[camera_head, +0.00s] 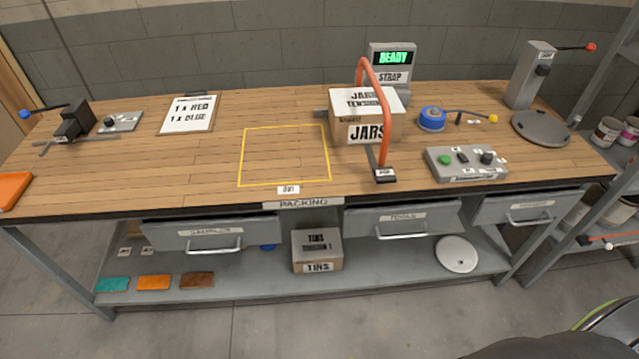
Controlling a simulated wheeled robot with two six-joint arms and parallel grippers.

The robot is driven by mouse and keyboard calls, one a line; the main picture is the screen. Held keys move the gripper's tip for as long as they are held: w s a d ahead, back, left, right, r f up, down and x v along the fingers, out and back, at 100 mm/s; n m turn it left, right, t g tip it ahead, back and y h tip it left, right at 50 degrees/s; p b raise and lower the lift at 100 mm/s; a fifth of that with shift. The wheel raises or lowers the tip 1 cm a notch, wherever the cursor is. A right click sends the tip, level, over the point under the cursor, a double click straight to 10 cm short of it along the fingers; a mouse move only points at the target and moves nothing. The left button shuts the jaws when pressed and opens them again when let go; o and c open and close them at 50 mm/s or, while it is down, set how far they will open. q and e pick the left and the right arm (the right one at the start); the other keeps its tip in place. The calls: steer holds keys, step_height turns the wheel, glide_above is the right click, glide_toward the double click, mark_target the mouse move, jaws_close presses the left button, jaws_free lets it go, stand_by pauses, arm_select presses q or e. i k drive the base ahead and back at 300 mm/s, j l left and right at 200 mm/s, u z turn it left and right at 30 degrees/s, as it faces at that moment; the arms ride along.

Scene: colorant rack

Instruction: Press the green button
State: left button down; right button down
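A green button (445,160) sits at the left end of a grey control box (466,175) on the right part of the workbench. Two dark controls stand beside it on the same box. Whether the button is pressed in is too small to tell. Neither of my grippers is in view.
An orange arch (378,90) stands over a carton marked JARS (362,130), left of the control box. Behind it a display (393,59) reads READY. A blue roll (432,118) and a round grey plate (540,127) lie behind the box. The yellow-outlined area (285,155) is empty.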

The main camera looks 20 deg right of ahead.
mark_target(445, 160)
steer(key=z, duration=1.4)
